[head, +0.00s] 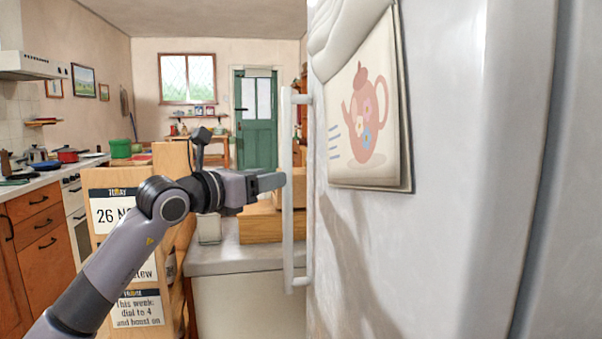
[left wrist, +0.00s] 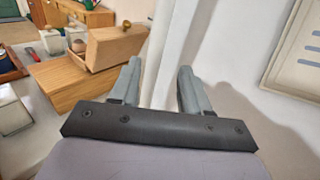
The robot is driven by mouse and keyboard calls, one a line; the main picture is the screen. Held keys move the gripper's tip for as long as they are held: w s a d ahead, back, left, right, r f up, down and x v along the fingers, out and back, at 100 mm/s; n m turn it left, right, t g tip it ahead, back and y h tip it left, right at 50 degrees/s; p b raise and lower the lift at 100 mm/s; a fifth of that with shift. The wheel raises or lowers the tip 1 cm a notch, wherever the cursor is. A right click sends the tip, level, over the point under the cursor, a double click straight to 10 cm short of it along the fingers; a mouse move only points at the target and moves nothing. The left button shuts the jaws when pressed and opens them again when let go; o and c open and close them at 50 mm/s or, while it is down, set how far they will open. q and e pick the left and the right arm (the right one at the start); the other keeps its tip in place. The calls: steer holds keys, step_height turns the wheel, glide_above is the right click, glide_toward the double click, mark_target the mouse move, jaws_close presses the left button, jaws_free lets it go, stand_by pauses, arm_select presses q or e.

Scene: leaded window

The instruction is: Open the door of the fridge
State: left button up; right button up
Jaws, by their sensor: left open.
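The white fridge (head: 440,230) fills the right side of the head view, and its door looks shut. Its long upright white handle (head: 288,225) stands off the door's left edge. My left gripper (head: 278,182) is at the handle's middle height, with its fingertips at the bar. In the left wrist view the two fingers are open and apart, and the handle bar (left wrist: 163,50) shows between them. Whether either finger touches the bar cannot be told. My right gripper is in neither view.
A padded teapot picture (head: 368,120) hangs on the fridge door. Left of the fridge is a counter (head: 225,262) with wooden boxes (head: 262,225) close behind the handle. A wooden board with notes (head: 135,262) stands behind my left arm. A green door (head: 256,125) is far back.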

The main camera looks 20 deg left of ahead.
arm_select(q)
steer(key=shift+w+a+r, duration=0.25)
steer(key=shift+w+r, duration=0.1)
steer(key=shift+r, duration=0.05)
steer(key=p+x, duration=0.1)
steer(key=x, duration=0.5)
steer(key=shift+w+p, duration=0.3)
steer(key=shift+p, duration=0.1)
steer(key=shift+d+f, duration=0.1)
steer(key=shift+f, duration=0.05)
jaws_close()
